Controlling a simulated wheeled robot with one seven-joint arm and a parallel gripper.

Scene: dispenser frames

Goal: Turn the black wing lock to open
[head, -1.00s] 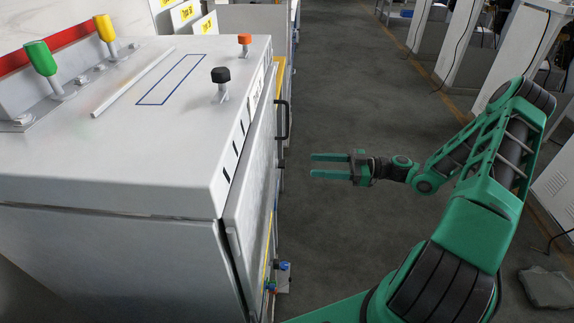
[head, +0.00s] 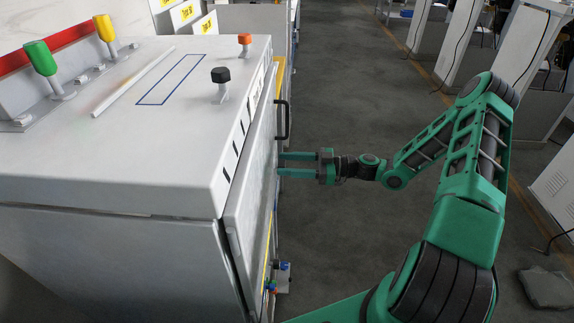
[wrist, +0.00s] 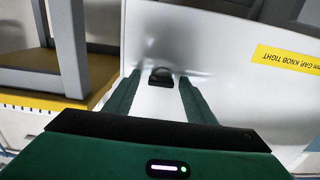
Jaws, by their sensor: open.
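The black wing lock (wrist: 161,76) is on a pale panel in the wrist view, small and dark, ahead of and between my fingers. In the head view I cannot make it out; the cabinet's front face is turned away there. My gripper (head: 282,164) is open, its two green fingers pointing left at the cabinet front, tips at or very near its edge. In the wrist view my gripper (wrist: 158,88) shows its fingers spread on both sides of the lock, with nothing between them. I cannot tell whether the fingertips touch the panel.
The grey cabinet (head: 120,160) fills the left, with a black handle (head: 284,120) on its front just beyond my gripper. A yellow label (wrist: 288,60) is on the panel. Black (head: 221,76) and orange (head: 244,40) knobs stand on top. The floor aisle (head: 350,80) is clear.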

